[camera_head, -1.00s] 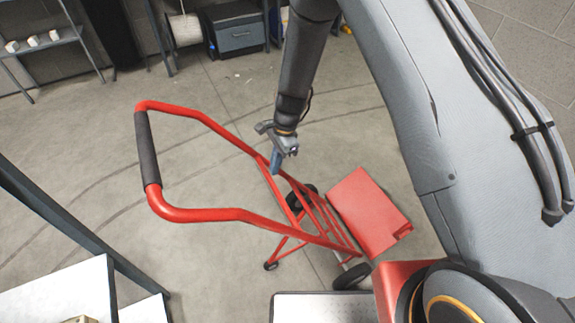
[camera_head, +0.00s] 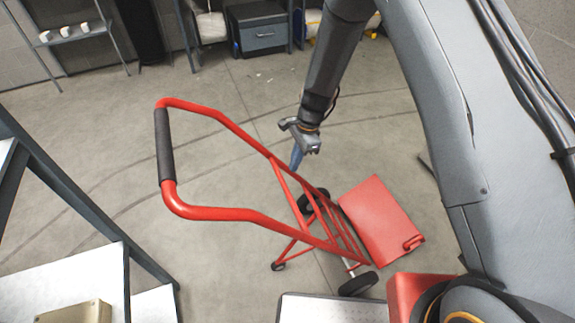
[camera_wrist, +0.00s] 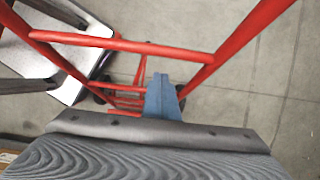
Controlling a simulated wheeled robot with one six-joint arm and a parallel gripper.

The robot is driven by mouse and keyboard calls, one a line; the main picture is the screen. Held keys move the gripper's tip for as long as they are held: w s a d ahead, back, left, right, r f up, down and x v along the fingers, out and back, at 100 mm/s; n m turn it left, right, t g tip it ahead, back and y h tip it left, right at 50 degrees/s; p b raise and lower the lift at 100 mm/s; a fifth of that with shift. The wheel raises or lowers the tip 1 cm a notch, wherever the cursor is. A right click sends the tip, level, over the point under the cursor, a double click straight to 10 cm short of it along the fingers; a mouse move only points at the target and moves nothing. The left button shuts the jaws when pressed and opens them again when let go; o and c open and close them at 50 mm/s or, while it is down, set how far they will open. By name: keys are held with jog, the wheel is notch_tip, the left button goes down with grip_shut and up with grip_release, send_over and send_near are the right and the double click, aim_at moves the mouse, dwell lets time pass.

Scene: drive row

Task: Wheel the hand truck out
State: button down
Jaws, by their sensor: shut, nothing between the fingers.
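The red hand truck (camera_head: 233,216) stands tilted on the concrete floor, its black-gripped handle (camera_head: 164,145) toward the left and its wheels (camera_head: 358,283) at the lower right. My gripper (camera_head: 296,160) points down by the upper side rail, near the middle of the frame. In the wrist view my blue fingers (camera_wrist: 162,100) are shut with nothing between them, in front of the red rails and crossbars (camera_wrist: 110,42). I cannot tell whether they touch the frame.
A shelf rack with a pale shelf (camera_head: 70,285) and dark posts stands at the lower left. A grey cabinet (camera_head: 262,32) and another shelf (camera_head: 72,34) are at the back. Open floor lies behind and left of the hand truck.

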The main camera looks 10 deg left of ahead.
jog(key=b+v, duration=0.2)
jog(key=v, duration=0.8)
jog(key=shift+w+d+r, duration=0.2)
jog(key=shift+w, duration=0.05)
jog(key=shift+s, duration=0.1)
